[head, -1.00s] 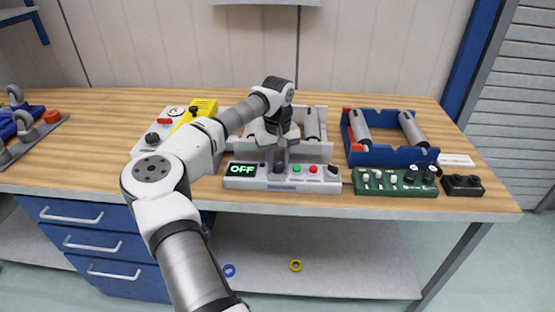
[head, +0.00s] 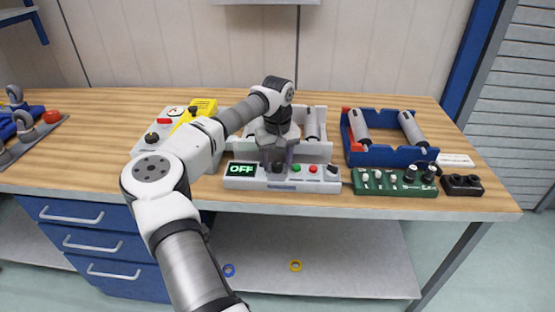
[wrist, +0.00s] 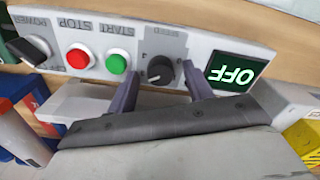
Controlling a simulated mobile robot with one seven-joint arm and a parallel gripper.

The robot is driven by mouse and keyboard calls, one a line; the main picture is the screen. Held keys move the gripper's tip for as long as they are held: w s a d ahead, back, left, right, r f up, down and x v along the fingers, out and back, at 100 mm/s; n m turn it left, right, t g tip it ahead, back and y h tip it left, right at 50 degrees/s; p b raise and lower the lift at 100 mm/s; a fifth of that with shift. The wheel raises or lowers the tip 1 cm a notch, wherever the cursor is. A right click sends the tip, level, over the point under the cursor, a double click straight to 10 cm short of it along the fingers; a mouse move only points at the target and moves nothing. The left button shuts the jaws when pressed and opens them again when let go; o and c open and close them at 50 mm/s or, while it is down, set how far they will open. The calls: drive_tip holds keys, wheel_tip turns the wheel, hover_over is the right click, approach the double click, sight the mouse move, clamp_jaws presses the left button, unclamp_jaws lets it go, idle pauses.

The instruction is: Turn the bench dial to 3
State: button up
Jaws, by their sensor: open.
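The bench dial is a black round knob with a pale pointer line (wrist: 160,70), under the word SPEED on a light grey control box (head: 240,184). The box also shows in the wrist view (wrist: 205,45). My gripper (wrist: 161,80) is open, with one finger on each side of the dial and visible gaps between. In the head view my gripper (head: 279,166) is over the box, and the dial is partly hidden between the fingers. The numbers around the dial are too small to read surely.
Beside the dial are a green button (wrist: 116,63), a red button (wrist: 78,57) and a black power switch (wrist: 30,48). A grey tray with rollers (head: 318,150) stands behind. A green control box (head: 385,187) and a blue roller tray (head: 380,156) are to the right.

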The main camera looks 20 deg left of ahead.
sight(278, 164)
wheel_tip(278, 164, up, 14)
drive_tip(key=b, duration=0.2)
drive_tip(key=shift+f, duration=0.1)
idle(0.4)
